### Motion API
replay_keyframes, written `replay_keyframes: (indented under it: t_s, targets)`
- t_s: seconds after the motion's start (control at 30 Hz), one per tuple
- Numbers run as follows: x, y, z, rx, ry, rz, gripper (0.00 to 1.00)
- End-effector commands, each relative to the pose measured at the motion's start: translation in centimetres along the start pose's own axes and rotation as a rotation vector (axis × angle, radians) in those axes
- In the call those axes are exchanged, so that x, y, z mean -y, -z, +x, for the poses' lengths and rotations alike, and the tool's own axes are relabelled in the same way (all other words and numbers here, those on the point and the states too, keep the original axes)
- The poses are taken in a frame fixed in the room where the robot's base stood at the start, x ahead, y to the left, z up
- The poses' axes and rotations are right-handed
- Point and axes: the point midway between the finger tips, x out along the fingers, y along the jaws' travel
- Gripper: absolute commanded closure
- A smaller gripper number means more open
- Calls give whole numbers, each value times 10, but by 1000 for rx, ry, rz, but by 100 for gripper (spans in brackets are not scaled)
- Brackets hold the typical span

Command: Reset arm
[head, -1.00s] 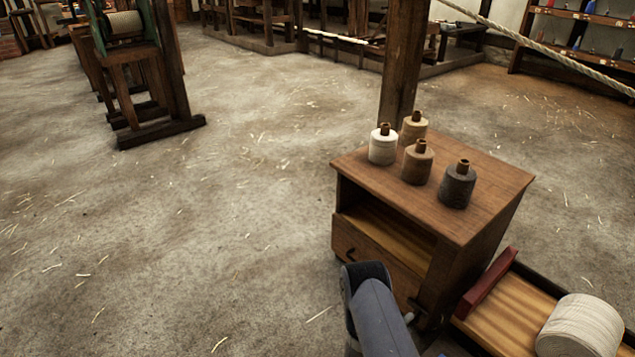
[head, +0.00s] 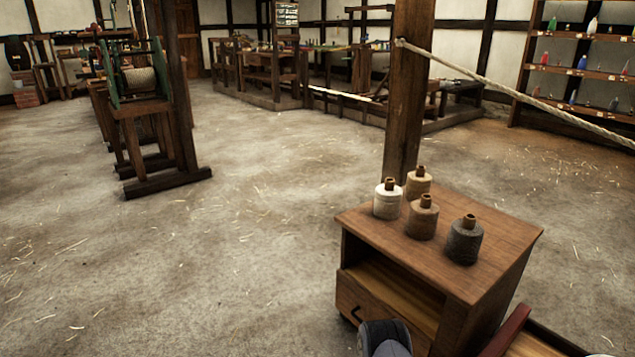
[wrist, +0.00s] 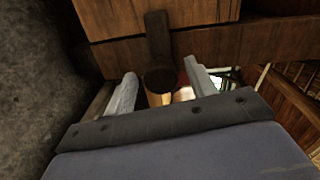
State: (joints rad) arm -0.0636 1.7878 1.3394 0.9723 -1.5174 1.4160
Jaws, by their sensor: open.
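In the wrist view my gripper (wrist: 161,88) is open, its two pale fingers apart. A dark bar with a rounded end (wrist: 158,55) shows between and beyond the fingers, in front of a brown wooden panel (wrist: 205,15). I cannot tell if a finger touches it. In the head view part of my arm (head: 385,338) shows at the bottom edge, close in front of the wooden cabinet (head: 480,278). My gripper itself is hidden there.
Several thread spools, white (head: 387,200), tan, brown and dark grey (head: 464,241), stand on the cabinet top. A wooden post (head: 403,110) with a rope (head: 520,95) rises behind it. A red-edged tray (head: 505,330) is at lower right. Open floor (head: 230,260) lies left.

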Motion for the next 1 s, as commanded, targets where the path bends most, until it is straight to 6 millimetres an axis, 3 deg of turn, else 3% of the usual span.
replay_keyframes:
  t_s: [0.3,0.63,1.0]
  targets:
    - [3,-1,-54,6,0,-2,47]
    - [1,0,-96,2,-1,-2,47]
    - [-2,1,-38,-6,1,2,47]
